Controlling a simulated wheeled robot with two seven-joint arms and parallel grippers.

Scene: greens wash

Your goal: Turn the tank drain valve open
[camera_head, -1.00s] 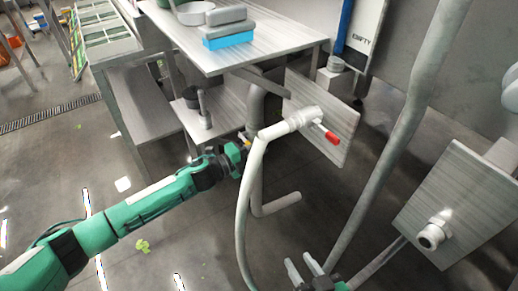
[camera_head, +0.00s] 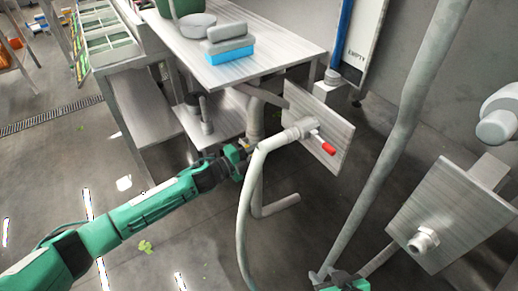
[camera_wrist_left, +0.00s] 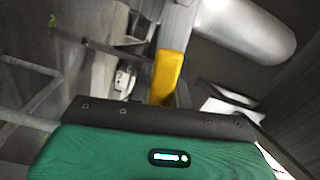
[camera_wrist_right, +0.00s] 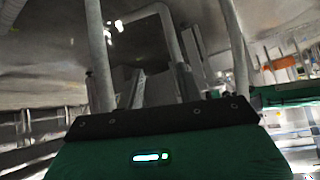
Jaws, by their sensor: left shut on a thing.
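The drain valve's yellow handle (camera_wrist_left: 168,75) shows upright in the left wrist view, between my left gripper's fingers. In the head view my left gripper (camera_head: 245,150) is at the grey vertical drain pipe (camera_head: 256,117) below the tank table; the handle is mostly hidden there. My left gripper is shut on the yellow handle. How far the valve is turned cannot be told. My right gripper (camera_head: 322,277) is at the bottom edge of the head view, partly cut off. Its fingers look apart and empty in the right wrist view (camera_wrist_right: 161,85).
A grey hose (camera_head: 243,205) hangs from a wall tap with a red lever (camera_head: 328,148), close beside my left gripper. The steel table (camera_head: 275,65) holds a blue-based block (camera_head: 230,52) and a bowl (camera_head: 197,26). A plate with a fitting (camera_head: 424,240) stands right.

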